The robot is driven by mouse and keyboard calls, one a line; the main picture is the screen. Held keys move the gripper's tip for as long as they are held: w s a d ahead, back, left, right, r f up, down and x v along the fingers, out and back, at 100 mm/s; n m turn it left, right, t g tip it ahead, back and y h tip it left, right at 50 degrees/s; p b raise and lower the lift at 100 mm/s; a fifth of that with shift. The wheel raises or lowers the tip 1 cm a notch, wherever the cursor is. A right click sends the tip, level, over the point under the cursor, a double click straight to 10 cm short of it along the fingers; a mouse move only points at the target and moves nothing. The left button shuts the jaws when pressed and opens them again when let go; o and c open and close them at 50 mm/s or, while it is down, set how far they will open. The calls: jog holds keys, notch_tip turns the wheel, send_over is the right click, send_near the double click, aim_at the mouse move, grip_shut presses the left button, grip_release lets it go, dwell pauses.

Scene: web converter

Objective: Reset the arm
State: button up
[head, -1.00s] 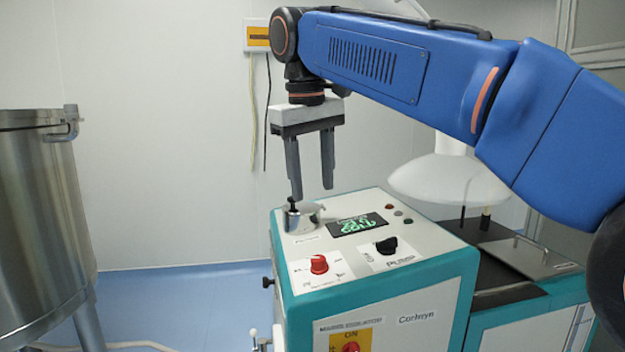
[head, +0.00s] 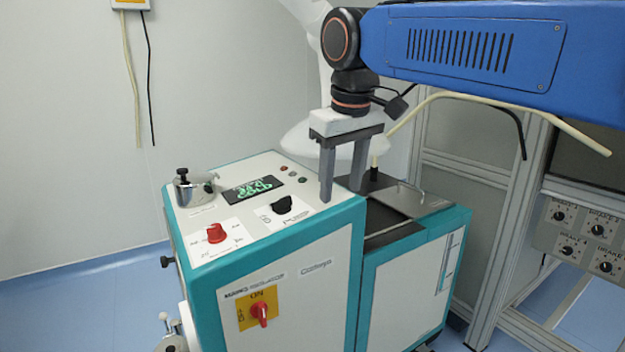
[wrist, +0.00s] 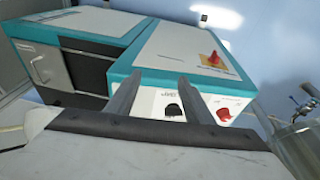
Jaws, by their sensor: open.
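My gripper (head: 342,178) hangs from the blue arm with its two grey fingers pointing down, apart and empty. In the head view it appears in front of the right part of the white and teal machine's top (head: 225,212). In the wrist view the open fingers (wrist: 157,97) point toward the machine's panel, with the black knob (wrist: 173,111) between them and the red knob (wrist: 223,115) to the right. I cannot tell how far the fingertips are from the machine.
A small metal pot (head: 190,190) stands on the panel's left, near a green-lit display (head: 253,188). A red switch on a yellow plate (head: 260,311) is on the front. A grey frame with dial boxes (head: 580,237) stands right.

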jog(key=s+d+f+m, duration=0.2)
jog(key=s+d+f, duration=0.25)
jog(key=d, duration=0.25)
jog(key=s+d+f+m, duration=0.1)
jog(key=s+d+f, duration=0.2)
jog(key=d+f, duration=0.4)
jog(key=s+d+f+m+t, duration=0.1)
jog(key=s+d+f+m, duration=0.1)
jog(key=s+d+f, duration=0.2)
jog(key=s+d+f+m+t, duration=0.1)
jog(key=s+d+f, duration=0.4)
jog(key=f, duration=0.6)
jog(key=shift+s+d+m+h, duration=0.3)
jog(key=shift+s+m, duration=0.1)
jog(key=shift+s, duration=0.85)
